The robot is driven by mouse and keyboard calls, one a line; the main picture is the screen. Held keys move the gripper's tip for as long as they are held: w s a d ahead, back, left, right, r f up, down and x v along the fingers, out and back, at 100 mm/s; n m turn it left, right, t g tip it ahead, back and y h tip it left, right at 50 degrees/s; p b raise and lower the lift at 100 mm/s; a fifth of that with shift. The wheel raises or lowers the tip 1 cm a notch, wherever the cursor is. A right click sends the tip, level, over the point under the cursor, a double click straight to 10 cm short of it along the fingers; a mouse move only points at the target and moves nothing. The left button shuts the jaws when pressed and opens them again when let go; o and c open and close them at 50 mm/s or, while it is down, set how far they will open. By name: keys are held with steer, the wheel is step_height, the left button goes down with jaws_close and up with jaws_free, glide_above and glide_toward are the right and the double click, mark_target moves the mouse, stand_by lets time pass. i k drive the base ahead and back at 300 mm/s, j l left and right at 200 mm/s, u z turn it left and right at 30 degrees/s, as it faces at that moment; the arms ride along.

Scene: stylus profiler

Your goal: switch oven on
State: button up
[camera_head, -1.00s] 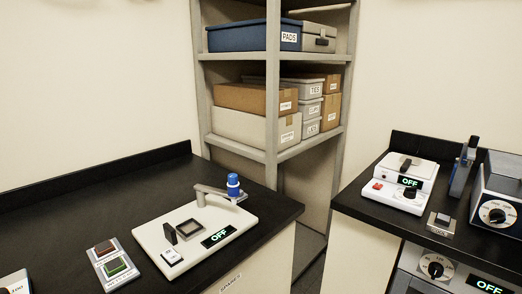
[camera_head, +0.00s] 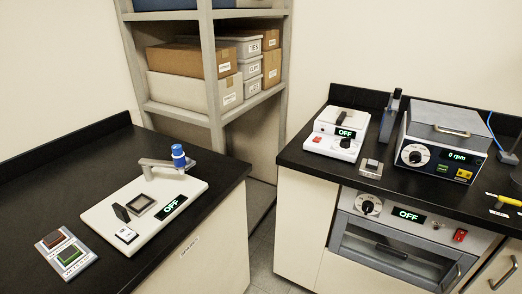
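The oven (camera_head: 395,247) is built into the right-hand cabinet under the black counter. Its panel has a black dial (camera_head: 368,206) at the left, a display reading OFF (camera_head: 408,214) in the middle and a red switch (camera_head: 459,235) at the right. The oven door, with its dark window and handle, is shut. My gripper is not in view.
On the right counter (camera_head: 300,157) stand a white device (camera_head: 337,131) reading OFF and a grey box (camera_head: 443,137) reading 0 rpm. The left counter holds a white stylus device (camera_head: 150,205) and a two-sample tray (camera_head: 66,254). Shelves and a floor gap lie between the counters.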

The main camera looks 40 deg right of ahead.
mark_target(460, 234)
steer(key=k+j+z, duration=0.1)
steer(key=z, duration=1.65)
